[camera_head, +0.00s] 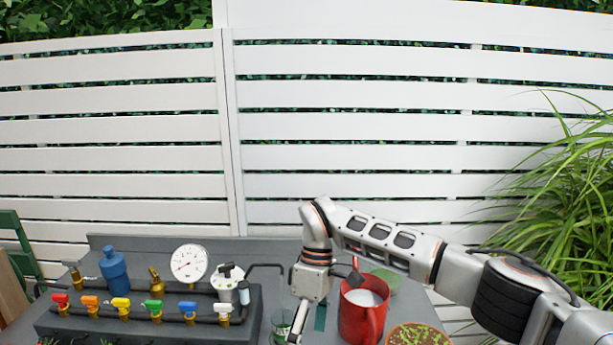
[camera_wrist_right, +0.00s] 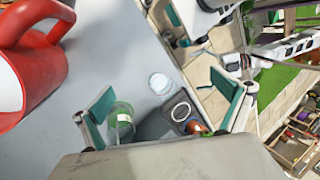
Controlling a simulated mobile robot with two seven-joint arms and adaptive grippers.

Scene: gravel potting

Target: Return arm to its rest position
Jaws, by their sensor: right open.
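My right arm comes in from the right in the head view. Its gripper (camera_head: 309,320) points down over the bench, left of a red mug (camera_head: 364,318) with pale contents. In the right wrist view the gripper (camera_wrist_right: 160,97) has its two teal-padded fingers spread wide, with nothing held between them. The red mug (camera_wrist_right: 30,60) stands at the upper left there, outside the fingers. A green clear cup (camera_head: 282,324) stands beside the gripper; it also shows in the wrist view (camera_wrist_right: 120,116) near one finger. My left gripper is not in view.
A valve manifold (camera_head: 150,322) with coloured taps, a gauge (camera_head: 189,264) and a blue bottle (camera_head: 114,270) fills the bench's left. A pot of sprouts (camera_head: 418,335) and a green dish (camera_head: 386,279) are near the mug. A white fence (camera_head: 350,155) stands behind.

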